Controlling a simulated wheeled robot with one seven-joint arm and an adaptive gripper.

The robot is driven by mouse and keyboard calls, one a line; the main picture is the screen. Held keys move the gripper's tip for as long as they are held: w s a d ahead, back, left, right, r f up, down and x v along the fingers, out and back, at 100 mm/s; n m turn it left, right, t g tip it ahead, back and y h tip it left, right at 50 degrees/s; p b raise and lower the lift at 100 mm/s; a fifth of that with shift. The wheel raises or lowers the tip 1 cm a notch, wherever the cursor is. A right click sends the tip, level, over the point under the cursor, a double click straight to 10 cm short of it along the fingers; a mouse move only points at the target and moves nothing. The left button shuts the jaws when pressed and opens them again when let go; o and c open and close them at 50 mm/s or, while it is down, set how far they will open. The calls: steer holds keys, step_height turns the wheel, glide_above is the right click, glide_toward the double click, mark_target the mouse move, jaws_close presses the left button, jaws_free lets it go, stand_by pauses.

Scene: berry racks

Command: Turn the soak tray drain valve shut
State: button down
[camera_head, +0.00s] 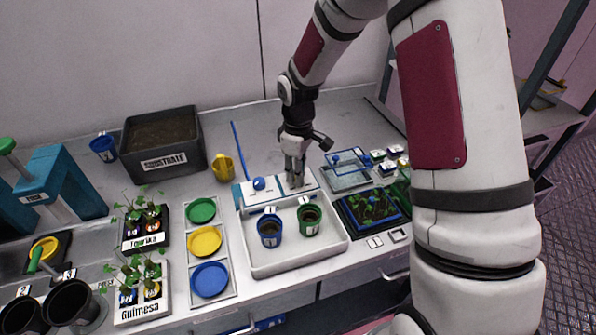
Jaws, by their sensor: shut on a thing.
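The soak tray (335,238) is a white shallow tray at the middle of the bench, with a blue pot (270,230) and a green pot (309,220) standing in it. A white panel (276,191) runs along its back edge, with a round blue knob (259,184) on its left part. My gripper (296,181) points down onto the right part of this panel. Its fingers are closed on the drain valve there, which they mostly hide. The valve's exact angle cannot be told.
A yellow cup (222,167) and a thin blue rod (239,150) lie behind and left. A strip of coloured dishes (206,241) is left of the tray. A seedling tray (372,208) and a blue-framed tray (347,170) are close on the right.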

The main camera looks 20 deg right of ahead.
steer(key=c, duration=1.4)
jaws_free()
steer(key=shift+c, duration=0.2)
step_height(320, 180, up, 12)
steer(key=s+r+m+t, duration=0.2)
steer(key=s+r+m, duration=0.2)
steer(key=s, duration=0.9)
steer(key=s+r+m+t, duration=0.3)
steer(key=s+r, duration=0.7)
steer(key=s, duration=0.4)
steer(key=shift+r+m, duration=0.4)
steer(key=shift+m, duration=0.5)
